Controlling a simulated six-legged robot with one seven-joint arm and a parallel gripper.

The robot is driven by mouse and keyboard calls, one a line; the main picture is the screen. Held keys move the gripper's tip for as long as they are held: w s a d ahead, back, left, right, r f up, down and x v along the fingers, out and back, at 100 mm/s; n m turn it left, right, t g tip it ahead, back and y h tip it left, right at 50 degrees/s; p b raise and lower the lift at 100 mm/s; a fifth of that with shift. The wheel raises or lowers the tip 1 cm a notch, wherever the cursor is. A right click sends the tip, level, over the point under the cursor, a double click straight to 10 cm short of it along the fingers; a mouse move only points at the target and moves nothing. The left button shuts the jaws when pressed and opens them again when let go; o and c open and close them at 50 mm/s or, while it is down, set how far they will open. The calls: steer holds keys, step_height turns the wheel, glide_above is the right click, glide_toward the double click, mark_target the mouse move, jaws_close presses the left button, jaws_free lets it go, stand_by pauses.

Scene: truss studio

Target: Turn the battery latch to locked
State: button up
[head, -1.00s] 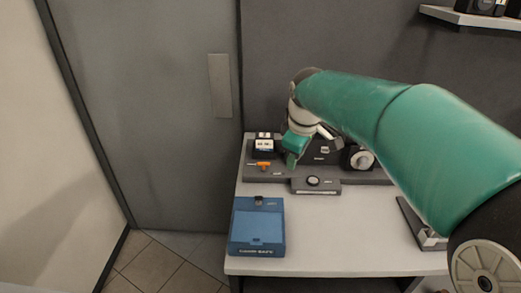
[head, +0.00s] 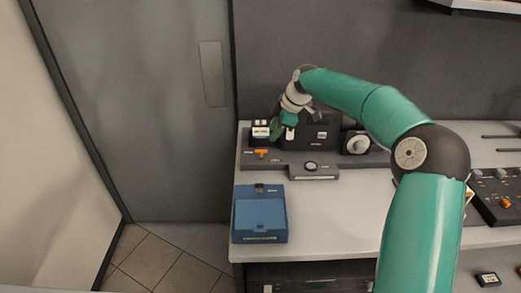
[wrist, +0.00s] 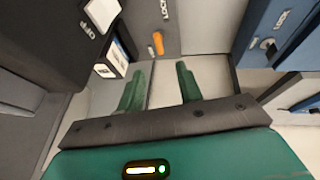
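The orange latch (head: 261,153) is a small lever on the dark grey console at the left of the bench, in front of a battery with a white label (head: 261,131). In the wrist view the orange lever (wrist: 158,43) shows beyond my fingertips, near the middle. My gripper (head: 277,131) is above the console, just right of the battery and behind the latch. In the wrist view its two green fingers (wrist: 160,82) are apart with nothing between them. They do not touch the latch.
A blue case (head: 260,238) sits on the white bench in front of the console. A dark box (head: 315,133) and a round white knob (head: 357,143) stand right of my gripper. A panel with knobs (head: 497,192) is at the far right. A grey door (head: 140,110) is left.

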mark_target(261, 151)
steer(key=x, duration=1.1)
steer(key=shift+d, duration=0.1)
jaws_close()
